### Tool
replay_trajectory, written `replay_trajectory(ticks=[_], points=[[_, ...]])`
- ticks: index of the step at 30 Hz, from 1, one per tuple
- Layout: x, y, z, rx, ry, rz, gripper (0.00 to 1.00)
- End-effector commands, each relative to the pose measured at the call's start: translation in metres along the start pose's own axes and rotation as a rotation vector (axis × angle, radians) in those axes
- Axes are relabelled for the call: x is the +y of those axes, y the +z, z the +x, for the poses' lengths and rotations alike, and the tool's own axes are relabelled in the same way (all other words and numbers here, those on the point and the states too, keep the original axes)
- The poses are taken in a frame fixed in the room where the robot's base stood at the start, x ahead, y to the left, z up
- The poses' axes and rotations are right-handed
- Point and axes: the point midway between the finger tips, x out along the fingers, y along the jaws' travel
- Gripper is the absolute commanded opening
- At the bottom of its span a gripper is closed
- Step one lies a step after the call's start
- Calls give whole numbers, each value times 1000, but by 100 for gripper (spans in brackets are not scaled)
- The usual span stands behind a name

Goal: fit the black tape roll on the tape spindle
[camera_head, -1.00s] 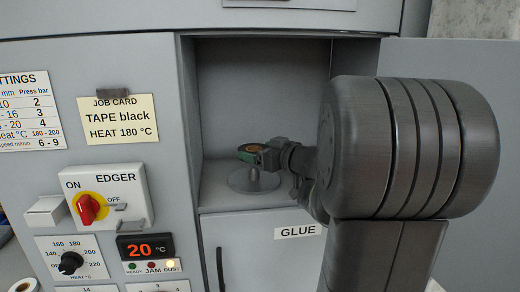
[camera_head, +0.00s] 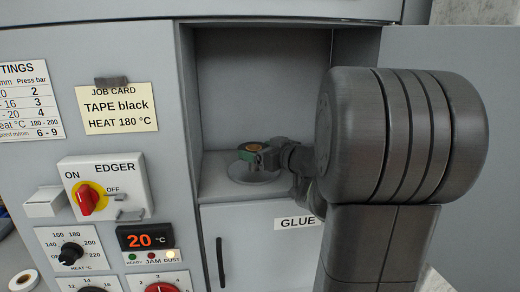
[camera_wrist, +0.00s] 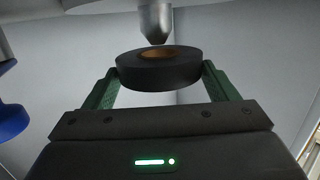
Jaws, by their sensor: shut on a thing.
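The black tape roll (camera_wrist: 160,76), with a tan core, is held between the two green fingers of my gripper (camera_head: 251,152). In the wrist view a metal post with a conical tip, the tape spindle (camera_wrist: 156,20), points at the roll's core hole. In the head view the roll (camera_head: 252,146) is inside the open bay, over the spindle's round plate (camera_head: 240,177). The roll looks roughly level. My gripper hides part of the roll, and the post is mostly hidden.
The bay's walls (camera_head: 262,85) enclose the spindle at the back and left. A glue door (camera_head: 260,255) is below. The job card (camera_head: 117,108) reads TAPE black, HEAT 180 °C.

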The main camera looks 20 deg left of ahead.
Motion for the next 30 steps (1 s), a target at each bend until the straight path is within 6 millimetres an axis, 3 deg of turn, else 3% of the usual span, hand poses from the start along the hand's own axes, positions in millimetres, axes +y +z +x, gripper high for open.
replay_trajectory(ticks=[24, 25, 28, 30], points=[[0, 13, 2, 1, 0, 0, 55], [0, 13, 2, 1, 0, 0, 82], [0, 12, 2, 1, 0, 0, 100], [0, 12, 2, 1, 0, 0, 100]])
